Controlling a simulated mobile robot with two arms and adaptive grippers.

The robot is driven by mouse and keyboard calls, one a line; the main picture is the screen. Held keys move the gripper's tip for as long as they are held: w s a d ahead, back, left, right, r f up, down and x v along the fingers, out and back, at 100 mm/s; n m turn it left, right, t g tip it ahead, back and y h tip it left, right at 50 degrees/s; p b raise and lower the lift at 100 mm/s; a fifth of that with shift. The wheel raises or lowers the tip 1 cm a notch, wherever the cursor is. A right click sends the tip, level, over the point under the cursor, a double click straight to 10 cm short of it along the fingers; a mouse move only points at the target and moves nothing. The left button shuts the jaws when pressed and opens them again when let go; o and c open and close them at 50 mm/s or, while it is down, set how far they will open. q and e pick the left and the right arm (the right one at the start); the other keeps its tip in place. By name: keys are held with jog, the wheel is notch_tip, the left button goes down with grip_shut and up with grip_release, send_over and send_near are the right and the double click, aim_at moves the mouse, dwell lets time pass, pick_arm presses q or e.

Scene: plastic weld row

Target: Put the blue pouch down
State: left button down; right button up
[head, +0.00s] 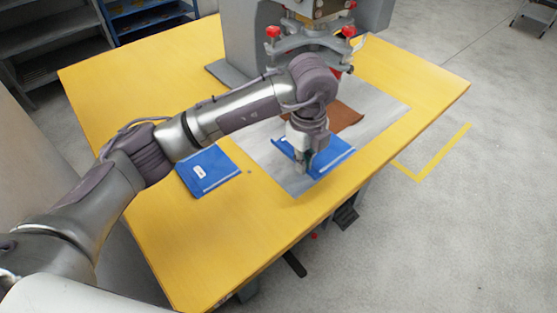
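A blue pouch (331,157) with a pale stripe is at the front part of the grey mat (268,157), under my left gripper (303,168). The fingers of my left gripper point down and look closed on the pouch's near left edge. My wrist hides part of the pouch, and I cannot tell whether it rests fully on the mat. A second blue pouch (210,174) with a white label lies flat on the yellow table, left of the mat. My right gripper is out of view.
A brown sheet or pouch (347,116) lies on the mat behind the blue pouch. A grey press (250,35) with red knobs stands over the mat's back. The yellow table (215,250) is bare at the front left. Shelves (145,15) stand behind.

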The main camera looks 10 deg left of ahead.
pick_arm(q)
jog(key=a+f+p, duration=0.1)
jog(key=a+f, duration=0.3)
jog(key=a, duration=0.2)
send_over(259, 191)
jog(key=shift+d+f+p, duration=0.2)
jog(key=shift+f+p, duration=0.1)
jog(key=shift+f, duration=0.85)
jog(key=shift+a+f, duration=0.2)
jog(key=shift+f, duration=0.15)
notch_tip(259, 191, down, 3)
jog(key=shift+f+p, duration=0.15)
jog(key=shift+p, duration=0.15)
jog(key=shift+w+f, duration=0.1)
jog(key=shift+f, duration=0.1)
jog(key=shift+f+b, duration=0.4)
jog(key=shift+f, duration=0.1)
jog(key=c, duration=1.3)
grip_release()
jog(key=shift+r, duration=0.1)
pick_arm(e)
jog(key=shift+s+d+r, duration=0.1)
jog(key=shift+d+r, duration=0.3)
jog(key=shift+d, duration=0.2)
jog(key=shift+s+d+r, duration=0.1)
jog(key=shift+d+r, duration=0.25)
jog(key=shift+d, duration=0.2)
